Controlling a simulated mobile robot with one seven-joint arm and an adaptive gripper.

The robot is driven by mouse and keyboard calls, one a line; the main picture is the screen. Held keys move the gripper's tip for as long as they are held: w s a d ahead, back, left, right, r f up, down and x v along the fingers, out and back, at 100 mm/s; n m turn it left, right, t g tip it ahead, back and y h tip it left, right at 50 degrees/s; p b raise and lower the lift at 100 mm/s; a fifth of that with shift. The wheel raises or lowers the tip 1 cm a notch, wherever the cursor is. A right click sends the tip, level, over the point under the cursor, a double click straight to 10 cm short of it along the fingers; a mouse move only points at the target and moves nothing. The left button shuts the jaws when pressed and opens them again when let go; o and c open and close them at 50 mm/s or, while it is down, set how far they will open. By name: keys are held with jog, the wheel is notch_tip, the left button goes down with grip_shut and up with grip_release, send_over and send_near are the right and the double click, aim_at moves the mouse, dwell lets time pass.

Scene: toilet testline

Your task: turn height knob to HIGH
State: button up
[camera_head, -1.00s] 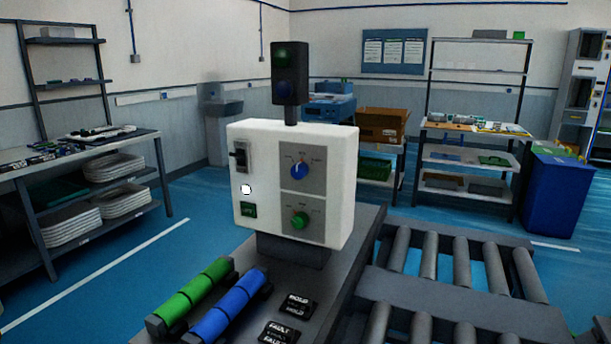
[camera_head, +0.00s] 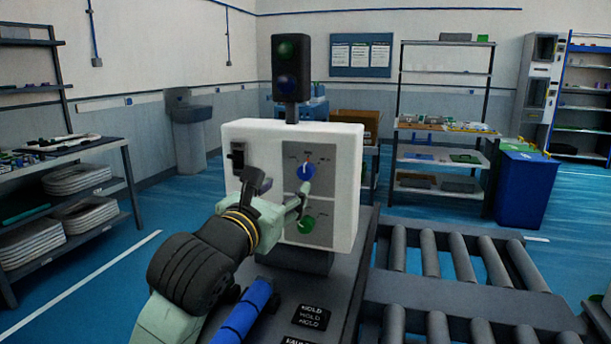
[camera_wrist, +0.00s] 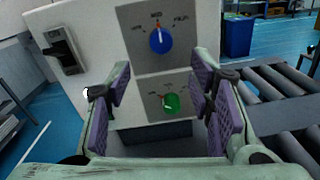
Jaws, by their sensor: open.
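A white control box (camera_head: 345,180) stands on the dark machine top. A blue knob (camera_head: 305,172) sits on its upper grey panel; in the wrist view the blue knob (camera_wrist: 161,40) points up, near a label that seems to read MED, with blurred labels on either side. A green knob (camera_head: 306,224) is on the lower panel; in the wrist view the green knob (camera_wrist: 171,103) has its pointer toward the upper left. My gripper (camera_head: 298,198) is open and empty in front of the box. In the wrist view, the green knob shows between the fingers (camera_wrist: 163,90), with the blue knob above; contact is not visible.
A black switch (camera_head: 237,158) is on the box's left side. A signal light (camera_head: 290,68) rises above the box. A blue tube (camera_head: 243,312) and black label plates (camera_head: 312,316) lie in front. A roller conveyor (camera_head: 470,260) is to the right.

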aim_at(304, 174)
jog(key=p+x, duration=0.2)
jog(key=x, duration=0.7)
jog(key=shift+w+d+p, duration=0.2)
jog(key=shift+w+p, duration=0.1)
jog(key=shift+p, duration=0.05)
jog(key=shift+c, duration=0.5)
grip_shut()
